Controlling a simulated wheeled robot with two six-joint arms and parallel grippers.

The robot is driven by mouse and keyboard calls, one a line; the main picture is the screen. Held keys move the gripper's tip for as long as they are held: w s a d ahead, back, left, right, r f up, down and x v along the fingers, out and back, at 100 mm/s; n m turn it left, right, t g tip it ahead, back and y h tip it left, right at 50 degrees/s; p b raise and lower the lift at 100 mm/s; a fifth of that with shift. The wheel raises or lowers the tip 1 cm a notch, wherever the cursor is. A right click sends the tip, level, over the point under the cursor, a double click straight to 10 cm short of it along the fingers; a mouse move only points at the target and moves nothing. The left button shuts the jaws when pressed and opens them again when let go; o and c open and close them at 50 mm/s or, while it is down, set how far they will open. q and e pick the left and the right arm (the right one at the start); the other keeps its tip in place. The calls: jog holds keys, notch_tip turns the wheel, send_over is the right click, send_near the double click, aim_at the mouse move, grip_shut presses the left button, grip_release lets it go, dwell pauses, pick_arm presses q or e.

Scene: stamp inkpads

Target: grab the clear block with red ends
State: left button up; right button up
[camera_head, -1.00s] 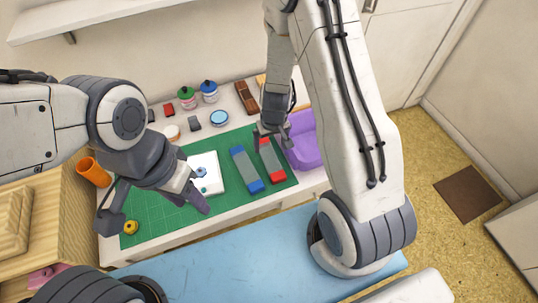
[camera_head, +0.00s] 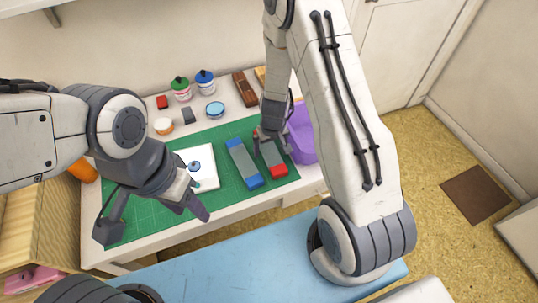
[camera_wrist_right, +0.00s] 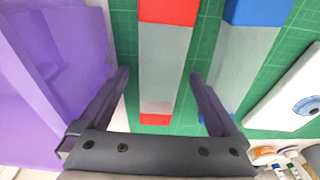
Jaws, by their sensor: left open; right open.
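The clear block with red ends (camera_head: 272,156) lies on the green cutting mat (camera_head: 213,206), beside a clear block with blue ends (camera_head: 244,164). My right gripper (camera_head: 272,141) is over the far part of the red-ended block, open. In the right wrist view, the red-ended block (camera_wrist_right: 164,62) lies lengthwise between the two spread fingers of my right gripper (camera_wrist_right: 160,75), with a gap on each side. The blue-ended block (camera_wrist_right: 244,60) is just outside the right finger. My left gripper (camera_head: 155,224) is open and empty above the left part of the mat.
A purple bin (camera_head: 303,135) stands close to the right of the red-ended block. A white pad with a blue mark (camera_head: 205,176) lies on the mat. Inkpads, including a blue one (camera_head: 215,109), and ink jars (camera_head: 204,82) stand at the back.

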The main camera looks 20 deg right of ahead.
jog(key=shift+r, duration=0.15)
grip_shut()
